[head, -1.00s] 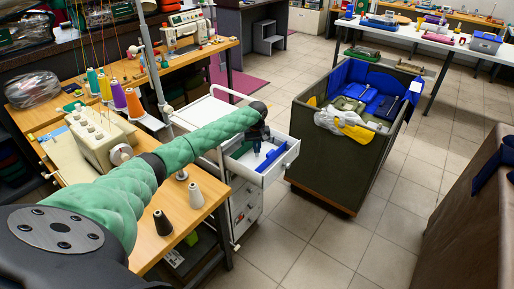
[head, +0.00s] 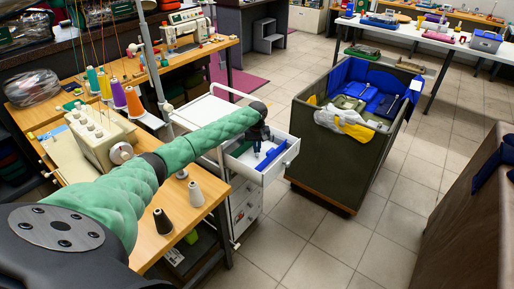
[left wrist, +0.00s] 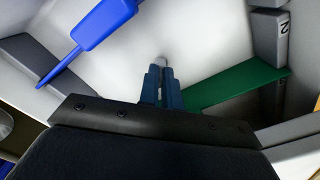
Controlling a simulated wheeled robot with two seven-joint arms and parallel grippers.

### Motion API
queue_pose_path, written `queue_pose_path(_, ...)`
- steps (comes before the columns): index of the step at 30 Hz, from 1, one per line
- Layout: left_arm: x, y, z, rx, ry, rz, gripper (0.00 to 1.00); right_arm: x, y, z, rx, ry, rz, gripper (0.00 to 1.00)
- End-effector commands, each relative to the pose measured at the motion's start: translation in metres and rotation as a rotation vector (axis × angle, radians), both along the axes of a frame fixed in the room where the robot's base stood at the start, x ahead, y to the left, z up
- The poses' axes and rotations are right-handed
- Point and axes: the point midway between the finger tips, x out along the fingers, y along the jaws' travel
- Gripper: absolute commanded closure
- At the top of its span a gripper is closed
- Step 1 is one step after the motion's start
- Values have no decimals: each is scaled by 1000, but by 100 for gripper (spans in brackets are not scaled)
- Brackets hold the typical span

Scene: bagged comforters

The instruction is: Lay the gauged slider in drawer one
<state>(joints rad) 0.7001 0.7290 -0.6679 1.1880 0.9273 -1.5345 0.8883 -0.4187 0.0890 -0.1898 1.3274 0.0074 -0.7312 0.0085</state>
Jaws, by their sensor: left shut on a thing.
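My left gripper (head: 257,143) points down inside the pulled-out white drawer (head: 281,168) of a white cart. In the left wrist view the left gripper (left wrist: 160,75) has its two blue-grey fingers close together on a small pale grey piece (left wrist: 162,61). Only its tip shows; it may be the gauged slider, but the fingers hide the rest. A blue tool (left wrist: 105,22) with a narrow tip lies in the drawer to the left of the fingers. A green strip (left wrist: 235,86) lies to their right. My right gripper is not in view.
A grey block marked 2 (left wrist: 283,28) stands at the drawer's side. A dark bin (head: 325,160) with blue and green pieces and a white-and-yellow bundle (head: 350,124) stands to the right. A wooden bench (head: 205,205) with thread cones is to the left. Floor between is clear.

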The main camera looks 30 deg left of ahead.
Motion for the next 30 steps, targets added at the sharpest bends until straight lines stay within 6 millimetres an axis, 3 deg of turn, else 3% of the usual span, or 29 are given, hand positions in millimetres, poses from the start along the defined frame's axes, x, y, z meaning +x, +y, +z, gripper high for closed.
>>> queue_pose_path(6, 0, 0, -3, 0, 0, 0, 100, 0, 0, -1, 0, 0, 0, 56)
queue_pose_path(10, 0, 0, -3, 0, 0, 0, 71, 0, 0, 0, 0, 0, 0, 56)
queue_pose_path(17, 0, 0, -3, 0, 0, 0, 67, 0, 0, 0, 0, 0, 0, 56)
queue_pose_path(21, 0, 0, -3, 0, 0, 0, 40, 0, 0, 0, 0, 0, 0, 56)
queue_pose_path(30, 0, 0, -3, 0, 0, 0, 40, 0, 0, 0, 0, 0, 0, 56)
